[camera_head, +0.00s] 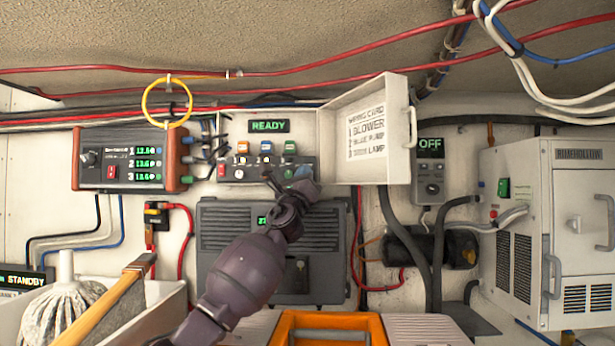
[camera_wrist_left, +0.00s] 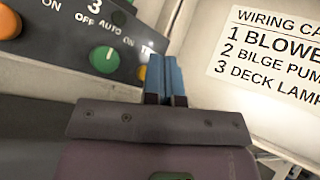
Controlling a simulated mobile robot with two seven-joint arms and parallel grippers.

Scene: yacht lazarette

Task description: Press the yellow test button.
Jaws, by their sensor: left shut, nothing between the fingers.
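The yellow test button (camera_wrist_left: 141,73) shows in the wrist view near the lower right corner of a dark switch panel (camera_wrist_left: 55,55). In the head view my left gripper covers that corner of the panel (camera_head: 238,178), so I cannot make out the button there. My left gripper (camera_head: 302,173) is shut and empty in front of the panel's right end. In the wrist view its blue fingertips (camera_wrist_left: 166,60) are together, just right of the button. I cannot tell whether they touch the panel.
An open white cover (camera_head: 368,135) with a wiring card (camera_wrist_left: 275,45) stands out right of the panel. A green knob (camera_wrist_left: 105,60) is left of the button. A READY display (camera_head: 269,126) is above. A grey box (camera_head: 330,215) sits below and an orange crate (camera_head: 325,320) in front.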

